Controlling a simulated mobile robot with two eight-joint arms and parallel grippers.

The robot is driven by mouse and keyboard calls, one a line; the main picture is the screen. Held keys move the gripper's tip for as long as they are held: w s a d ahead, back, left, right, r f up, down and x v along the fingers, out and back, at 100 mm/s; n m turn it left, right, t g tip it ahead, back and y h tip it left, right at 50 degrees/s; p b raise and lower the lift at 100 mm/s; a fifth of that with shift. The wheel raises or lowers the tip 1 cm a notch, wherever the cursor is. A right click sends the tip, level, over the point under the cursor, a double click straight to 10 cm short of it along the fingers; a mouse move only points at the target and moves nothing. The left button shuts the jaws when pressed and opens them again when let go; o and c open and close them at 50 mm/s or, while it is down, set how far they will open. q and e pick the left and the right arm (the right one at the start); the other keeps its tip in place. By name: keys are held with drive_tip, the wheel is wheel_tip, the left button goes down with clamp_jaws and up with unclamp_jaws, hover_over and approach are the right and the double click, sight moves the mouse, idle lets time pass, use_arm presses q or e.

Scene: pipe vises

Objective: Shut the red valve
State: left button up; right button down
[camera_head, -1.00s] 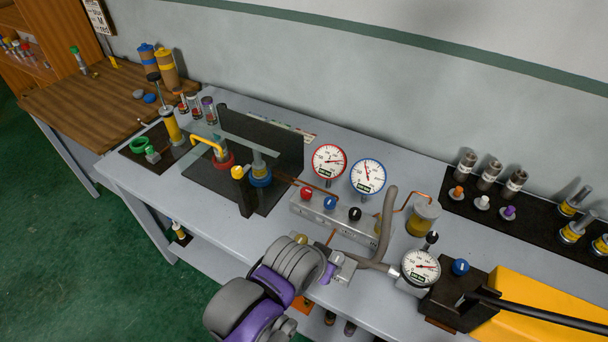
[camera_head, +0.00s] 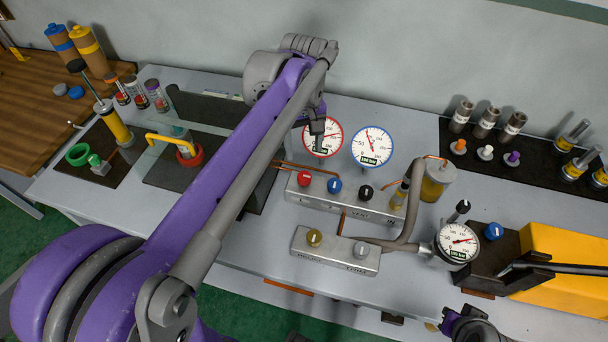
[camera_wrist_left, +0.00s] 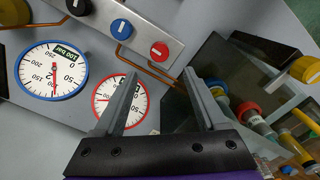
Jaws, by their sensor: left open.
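The red valve (camera_head: 305,179) is a small red knob with a white bar, on the left end of a grey manifold block (camera_head: 340,197). It shows near the top of the left wrist view (camera_wrist_left: 159,51), beyond and between the fingertips. A blue and a black knob stand beside it. My left gripper (camera_head: 318,135) points down above the bench, over the red-rimmed gauge (camera_head: 334,146) in the head view. In the left wrist view its fingers (camera_wrist_left: 158,75) are apart, with nothing between them, and do not touch the red knob.
A blue-rimmed gauge (camera_head: 372,147) stands next to the red-rimmed one. A second block (camera_head: 335,257) with tan and grey knobs lies in front. A grey hose and a yellow canister (camera_head: 436,184) are to the right. My left arm hides part of the dark plate.

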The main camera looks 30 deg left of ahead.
sight(304, 175)
use_arm(q)
wheel_tip(304, 175, down, 10)
drive_tip(key=shift+d+f+b, duration=0.1)
drive_tip(key=shift+f+b, duration=0.05)
drive_tip(key=shift+b, duration=0.15)
clamp_jaws()
idle(0.4)
